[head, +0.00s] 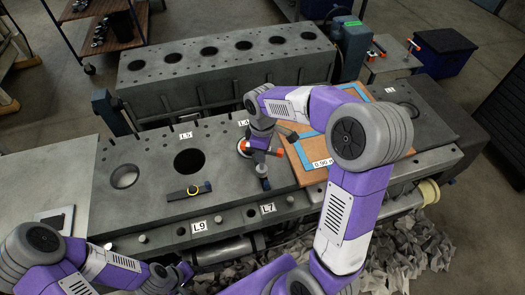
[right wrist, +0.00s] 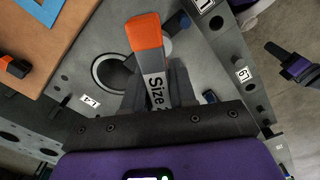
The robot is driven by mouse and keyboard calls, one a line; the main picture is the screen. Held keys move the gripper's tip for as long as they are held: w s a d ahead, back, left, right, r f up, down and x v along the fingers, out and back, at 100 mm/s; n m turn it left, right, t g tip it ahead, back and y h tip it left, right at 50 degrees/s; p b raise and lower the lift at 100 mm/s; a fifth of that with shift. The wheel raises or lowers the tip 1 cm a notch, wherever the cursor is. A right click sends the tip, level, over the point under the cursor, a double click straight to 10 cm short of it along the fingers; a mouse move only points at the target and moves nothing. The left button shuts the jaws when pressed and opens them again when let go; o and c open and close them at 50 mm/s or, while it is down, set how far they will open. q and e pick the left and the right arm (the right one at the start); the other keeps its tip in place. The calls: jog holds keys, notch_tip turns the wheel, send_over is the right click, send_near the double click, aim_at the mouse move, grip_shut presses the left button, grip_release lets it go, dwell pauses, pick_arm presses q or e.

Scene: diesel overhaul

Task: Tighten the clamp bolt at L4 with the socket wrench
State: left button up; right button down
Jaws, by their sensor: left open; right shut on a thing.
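My right gripper (head: 262,150) is low over the engine block deck near the L4 label (head: 243,123). It is shut on the socket wrench, whose orange-ended handle (right wrist: 146,32) with a "Size" label shows between the fingers in the right wrist view. An orange end (head: 243,148) also shows beside the gripper in the head view. The gripper and wrench hide the clamp bolt at L4, so I cannot tell whether the socket sits on it. My left gripper (head: 184,271) is open and apart from the block, at the lower left.
A wooden board (head: 290,155) with a blue frame lies to the right. A second block (head: 225,70) stands behind. Open bores (head: 189,162) dot the deck.

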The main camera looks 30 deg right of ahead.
jog(key=m, duration=0.9)
